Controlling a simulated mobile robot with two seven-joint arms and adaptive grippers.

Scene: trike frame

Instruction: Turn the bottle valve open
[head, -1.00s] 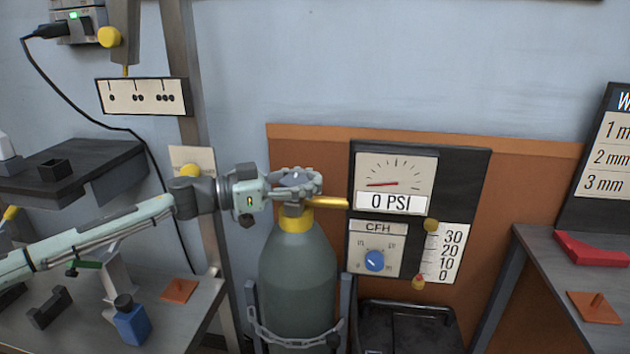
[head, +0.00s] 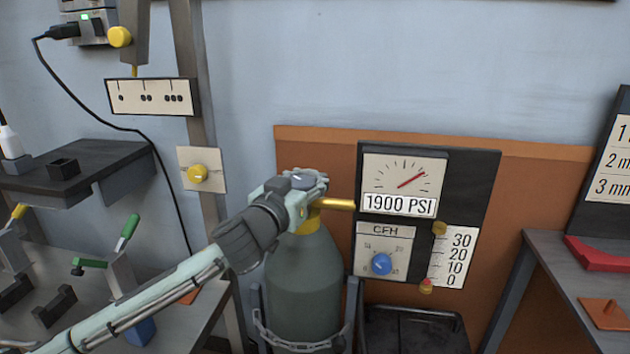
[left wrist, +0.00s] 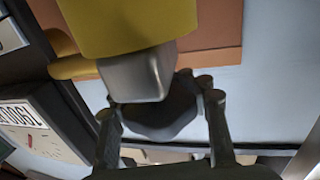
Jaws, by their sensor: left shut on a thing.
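The grey-green gas bottle (head: 305,285) stands upright with a yellow collar (head: 307,222) at its neck. My left gripper (head: 310,183) is at the top of the bottle, shut on the valve knob. In the left wrist view the dark knob (left wrist: 163,113) lies between the two fingers, next to a grey block (left wrist: 137,75) and the yellow collar (left wrist: 125,22). In the head view the fingers mostly hide the knob. The pressure gauge (head: 403,174) reads 1900 PSI, its needle pointing up and right. My right gripper is not in view.
A yellow pipe (head: 335,204) runs from the valve towards the gauge panel. A blue CFH dial (head: 381,264) sits below the gauge. A chain (head: 305,345) crosses the bottle's front. Benches stand left and right, and a metal post (head: 188,80) rises left of the bottle.

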